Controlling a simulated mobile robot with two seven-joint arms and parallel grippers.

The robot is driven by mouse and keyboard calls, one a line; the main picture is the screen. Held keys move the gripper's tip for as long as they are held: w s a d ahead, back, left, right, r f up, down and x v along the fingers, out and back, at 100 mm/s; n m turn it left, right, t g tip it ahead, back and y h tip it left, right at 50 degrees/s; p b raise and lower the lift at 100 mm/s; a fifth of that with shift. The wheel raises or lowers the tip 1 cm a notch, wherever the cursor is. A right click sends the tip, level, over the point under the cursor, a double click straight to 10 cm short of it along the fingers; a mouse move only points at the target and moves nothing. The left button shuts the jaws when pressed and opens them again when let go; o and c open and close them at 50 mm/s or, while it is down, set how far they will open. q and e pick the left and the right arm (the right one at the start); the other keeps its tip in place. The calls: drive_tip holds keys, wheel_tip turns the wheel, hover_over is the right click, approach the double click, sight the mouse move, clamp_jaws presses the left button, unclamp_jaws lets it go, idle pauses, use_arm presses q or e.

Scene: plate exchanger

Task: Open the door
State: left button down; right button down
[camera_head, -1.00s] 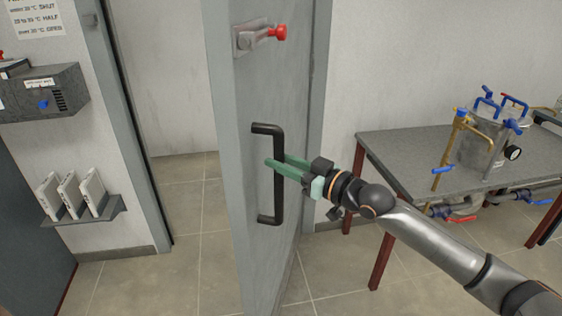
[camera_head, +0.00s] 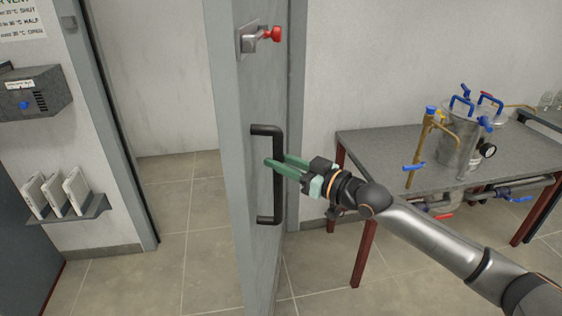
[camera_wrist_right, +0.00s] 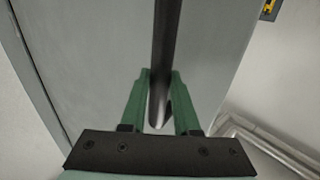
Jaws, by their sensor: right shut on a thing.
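The grey door (camera_head: 262,95) stands swung open, seen nearly edge-on in the head view, with the doorway (camera_head: 170,120) clear to its left. A black bar handle (camera_head: 279,205) is fixed upright on its right face. My right gripper (camera_head: 276,163) has its green fingers around the handle's vertical bar, shut on it. In the right wrist view the dark handle bar (camera_wrist_right: 167,50) runs between the green fingertips (camera_wrist_right: 159,78). A latch with a red knob (camera_head: 276,34) sits on the door above the handle. My left gripper is not in view.
A grey-topped table (camera_head: 375,150) with red legs stands right of the door, carrying a metal vessel (camera_head: 456,140) with blue-handled valves. On the left wall are a grey box (camera_head: 35,93) and a shelf (camera_head: 80,212) holding white panels. Tiled floor is free in the doorway.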

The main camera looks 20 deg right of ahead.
drive_tip(key=shift+w+d+r, duration=0.15)
drive_tip(key=shift+d+r, duration=0.2)
drive_tip(key=shift+d, duration=0.1)
drive_tip(key=c, duration=1.1)
unclamp_jaws()
drive_tip(key=o, duration=0.4)
drive_tip(key=shift+f, duration=0.2)
drive_tip(key=shift+o, duration=0.2)
drive_tip(key=shift+a+f, duration=0.1)
drive_tip(key=v, duration=1.2)
drive_tip(key=shift+s, duration=0.2)
